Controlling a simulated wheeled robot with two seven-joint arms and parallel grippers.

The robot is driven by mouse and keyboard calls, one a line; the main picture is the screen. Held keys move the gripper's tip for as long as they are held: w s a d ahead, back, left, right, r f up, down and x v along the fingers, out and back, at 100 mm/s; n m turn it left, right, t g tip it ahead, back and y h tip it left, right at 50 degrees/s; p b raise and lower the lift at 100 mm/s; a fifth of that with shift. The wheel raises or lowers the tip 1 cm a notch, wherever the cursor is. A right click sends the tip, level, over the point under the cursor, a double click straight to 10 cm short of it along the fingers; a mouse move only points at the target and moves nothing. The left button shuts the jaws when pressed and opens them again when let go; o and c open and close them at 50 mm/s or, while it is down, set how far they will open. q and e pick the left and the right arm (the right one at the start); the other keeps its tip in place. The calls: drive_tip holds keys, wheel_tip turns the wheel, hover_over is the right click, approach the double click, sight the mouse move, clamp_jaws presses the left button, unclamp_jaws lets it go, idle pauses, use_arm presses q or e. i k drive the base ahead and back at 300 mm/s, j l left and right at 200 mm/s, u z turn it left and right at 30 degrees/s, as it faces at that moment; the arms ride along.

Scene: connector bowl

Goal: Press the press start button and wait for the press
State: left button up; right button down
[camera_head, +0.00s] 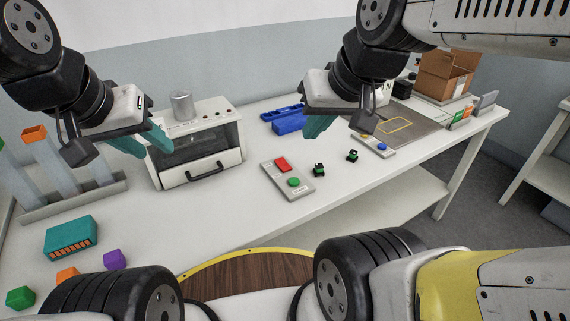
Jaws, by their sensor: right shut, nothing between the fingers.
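The press appears to be the white machine (175,180) with a dark window, a black handle and a metal cylinder (182,106) on top. My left gripper (148,148) is open and empty, in front of the machine's left side in the picture. My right gripper (318,127) is shut and empty, above the table behind the panel, apart from the buttons.
Two small green-and-black parts (319,170) (352,155) lie right of the panel. A blue tray (290,124) stands behind. Another panel with a blue button (382,146) and a cardboard box (443,75) are at right. A teal box (70,237) and coloured cubes (115,259) lie front left.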

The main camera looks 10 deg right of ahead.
sight(293, 180)
drive_tip(key=z, duration=1.6)
drive_tip(key=k+j, duration=0.7)
